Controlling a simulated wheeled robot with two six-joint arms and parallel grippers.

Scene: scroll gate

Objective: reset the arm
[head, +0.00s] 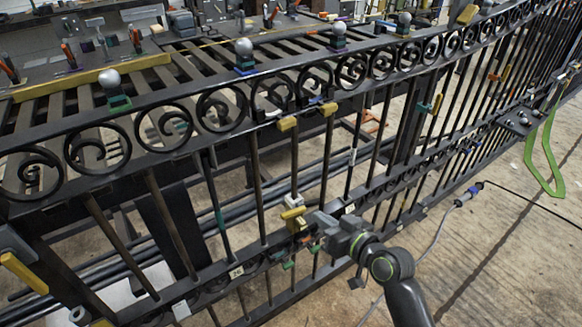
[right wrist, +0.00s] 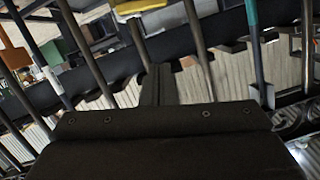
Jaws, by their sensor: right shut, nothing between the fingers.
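My right arm comes in from the bottom right of the head view. Its gripper (head: 322,222) is at the lower part of the black scroll gate (head: 200,122), close to the vertical bars. In the right wrist view the shut, empty fingers (right wrist: 156,82) point at the gate bars (right wrist: 196,40). I cannot tell whether they touch a bar. A yellow clamp (head: 293,213) sits on the gate just left of the gripper in the head view. My left gripper is not in view.
Yellow clamps (head: 287,124) and ball-topped posts (head: 110,78) are along the gate's upper rail. A slatted bench (head: 60,98) stands behind it. A cable (head: 436,236) lies at right, and a green strap (head: 543,160) hangs at far right. The floor (head: 500,262) at lower right is mostly clear.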

